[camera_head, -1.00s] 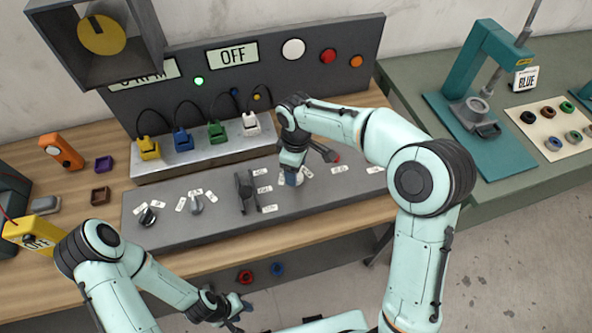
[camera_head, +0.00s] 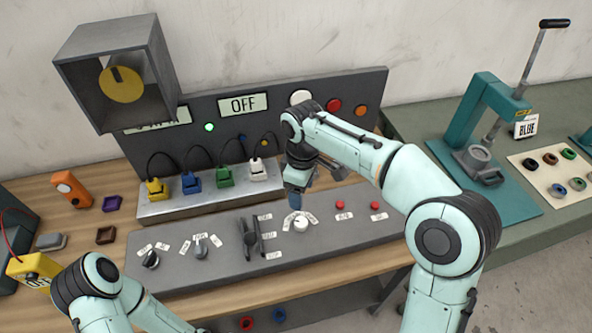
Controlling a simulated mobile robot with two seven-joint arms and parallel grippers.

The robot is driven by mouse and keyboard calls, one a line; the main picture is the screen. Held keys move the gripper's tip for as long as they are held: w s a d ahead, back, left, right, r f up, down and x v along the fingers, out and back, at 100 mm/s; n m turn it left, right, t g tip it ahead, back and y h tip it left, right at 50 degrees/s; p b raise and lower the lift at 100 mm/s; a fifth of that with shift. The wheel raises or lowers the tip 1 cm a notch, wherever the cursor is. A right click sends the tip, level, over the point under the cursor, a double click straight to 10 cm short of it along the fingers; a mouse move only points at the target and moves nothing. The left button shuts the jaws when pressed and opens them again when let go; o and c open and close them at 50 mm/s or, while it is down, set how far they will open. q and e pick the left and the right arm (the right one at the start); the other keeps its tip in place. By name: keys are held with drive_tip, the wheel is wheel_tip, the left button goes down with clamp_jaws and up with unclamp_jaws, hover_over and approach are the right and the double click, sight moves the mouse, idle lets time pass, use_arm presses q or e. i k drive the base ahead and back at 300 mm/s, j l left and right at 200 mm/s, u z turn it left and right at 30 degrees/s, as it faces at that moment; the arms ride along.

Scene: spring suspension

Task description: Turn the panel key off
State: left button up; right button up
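The grey control panel (camera_head: 330,237) lies on the bench with several controls. A black knob-like control (camera_head: 151,259) and a grey one (camera_head: 200,247) sit at its left. A black lever (camera_head: 250,238) stands in the middle, with a white round knob (camera_head: 301,224) to its right. I cannot tell surely which is the key; labels are too small to read. My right gripper (camera_head: 315,187) is above and behind the white knob, seemingly apart from it, fingers spread and empty. My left arm (camera_head: 105,290) is at lower left; its gripper is out of frame.
The display (camera_head: 243,104) reads OFF and a green lamp (camera_head: 209,127) is lit. Two red buttons (camera_head: 340,205) are right of the knob. Several coloured plugs (camera_head: 190,183) stand behind the panel. A teal press (camera_head: 480,140) is on the right table.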

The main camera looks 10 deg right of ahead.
sight(150, 261)
drive_tip(key=k, duration=1)
